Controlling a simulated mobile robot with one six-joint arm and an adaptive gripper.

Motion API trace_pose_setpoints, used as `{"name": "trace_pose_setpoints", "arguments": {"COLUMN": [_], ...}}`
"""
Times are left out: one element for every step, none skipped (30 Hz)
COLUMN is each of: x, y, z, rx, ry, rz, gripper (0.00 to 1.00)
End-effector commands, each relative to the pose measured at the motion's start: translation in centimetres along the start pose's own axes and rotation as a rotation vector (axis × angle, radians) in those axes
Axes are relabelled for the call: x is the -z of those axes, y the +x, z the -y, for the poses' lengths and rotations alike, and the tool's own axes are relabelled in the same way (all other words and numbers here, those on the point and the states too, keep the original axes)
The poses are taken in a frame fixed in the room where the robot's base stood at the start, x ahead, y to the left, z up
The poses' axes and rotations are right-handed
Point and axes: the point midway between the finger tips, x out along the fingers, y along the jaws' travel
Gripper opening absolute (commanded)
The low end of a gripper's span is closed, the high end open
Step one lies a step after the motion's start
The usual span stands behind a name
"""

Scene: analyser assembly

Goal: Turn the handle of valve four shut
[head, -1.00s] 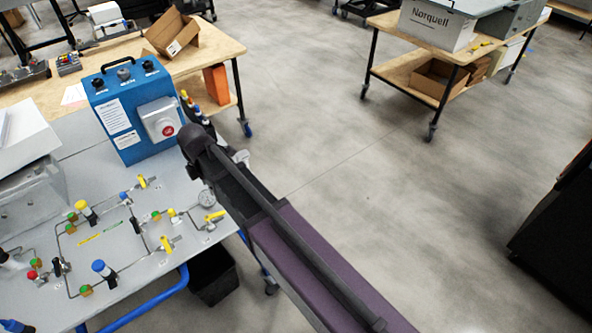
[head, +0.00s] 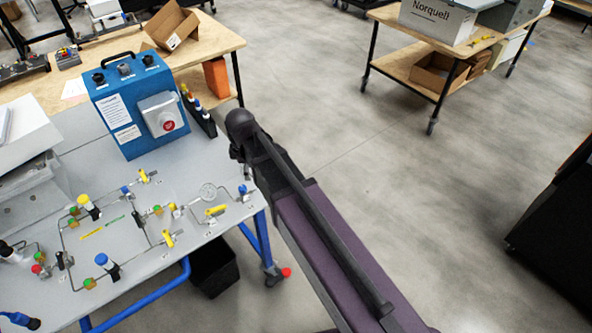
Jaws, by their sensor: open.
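The tubing panel lies on a grey bench top (head: 140,275). It carries several small valves with yellow handles: one at the back (head: 145,177), one at the right (head: 215,211) and one at the front (head: 168,239). A blue-topped fitting (head: 243,191) stands at the right end, near a round gauge (head: 208,191). The valve labels are too small to read, so I cannot tell which is valve four. My arm extends beside the bench's right edge. My gripper is not in view.
A blue box with a red button (head: 130,110) stands at the bench's back. A black bin (head: 213,267) is below the bench.

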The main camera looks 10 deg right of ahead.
Motion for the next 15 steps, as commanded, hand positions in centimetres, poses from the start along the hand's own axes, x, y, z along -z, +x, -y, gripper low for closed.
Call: {"name": "trace_pose_setpoints", "arguments": {"x": [-0.9, -1.3, -1.8, -2.3, -2.7, -3.3, -3.6, -4.1, -4.6, -5.1, -5.5, -6.0, -6.5, -6.9, -7.4], "y": [0.0, 0.0, 0.0, 0.0, 0.0, 0.0, 0.0, 0.0, 0.0, 0.0, 0.0, 0.0, 0.0, 0.0, 0.0], "z": [0.0, 0.0, -0.1, -0.1, -0.2, -0.2, -0.2, -0.2, -0.3, -0.3, -0.3, -0.3, -0.3, -0.3, -0.3], "rx": [-0.001, -0.002, -0.003, -0.004, -0.004, -0.005, -0.006, -0.007, -0.008, -0.009, -0.010, -0.011, -0.011, -0.012, -0.013], "ry": [0.038, 0.060, 0.091, 0.114, 0.138, 0.169, 0.191, 0.215, 0.246, 0.270, 0.293, 0.324, 0.349, 0.372, 0.404], "rz": [0.000, -0.001, -0.001, -0.001, -0.002, -0.002, -0.002, -0.003, -0.003, -0.003, -0.004, -0.004, -0.005, -0.005, -0.006], "gripper": [0.57, 0.57, 0.57, 0.57, 0.57, 0.57, 0.57, 0.57, 0.57, 0.57, 0.57, 0.57, 0.57, 0.57, 0.57]}}
